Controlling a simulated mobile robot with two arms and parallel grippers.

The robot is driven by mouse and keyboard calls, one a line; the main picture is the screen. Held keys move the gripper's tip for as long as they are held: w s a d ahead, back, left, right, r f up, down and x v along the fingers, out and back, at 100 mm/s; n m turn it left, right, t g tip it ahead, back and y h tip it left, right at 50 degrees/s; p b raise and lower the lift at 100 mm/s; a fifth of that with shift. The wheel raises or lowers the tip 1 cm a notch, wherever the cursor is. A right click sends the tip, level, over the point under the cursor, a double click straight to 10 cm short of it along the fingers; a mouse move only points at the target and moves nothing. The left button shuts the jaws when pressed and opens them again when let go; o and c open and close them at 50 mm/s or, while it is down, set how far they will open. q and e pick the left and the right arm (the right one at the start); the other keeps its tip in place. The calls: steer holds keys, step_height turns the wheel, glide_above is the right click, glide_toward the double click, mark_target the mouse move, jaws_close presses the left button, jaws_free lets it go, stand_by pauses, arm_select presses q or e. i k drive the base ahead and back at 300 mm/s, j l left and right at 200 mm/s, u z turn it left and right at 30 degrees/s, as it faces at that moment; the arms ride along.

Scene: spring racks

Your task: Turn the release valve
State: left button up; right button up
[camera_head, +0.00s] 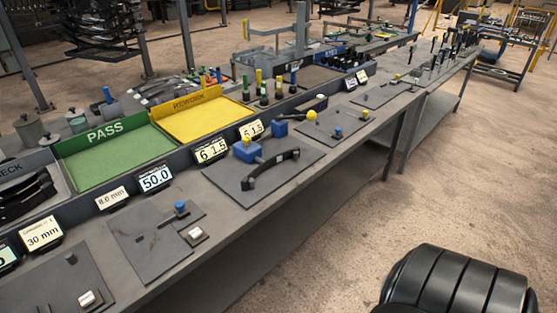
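I cannot tell for sure which part is the release valve. A second blue block (279,129) sits at the bar's far side. Farther along, another plate has a yellow knob (312,115) and a small blue knob (338,133). A nearer plate has a blue-topped part (181,208) and a pale button (195,234). Neither gripper is in view.
A green PASS tray (115,160) and a yellow tray (203,118) line the bench's back. Number displays (156,179) stand along the rail. A second bench (440,78) with several upright tools continues at the far right. The concrete floor (460,170) in front is open.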

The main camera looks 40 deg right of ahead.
mark_target(246, 139)
steer(key=z, duration=1.3)
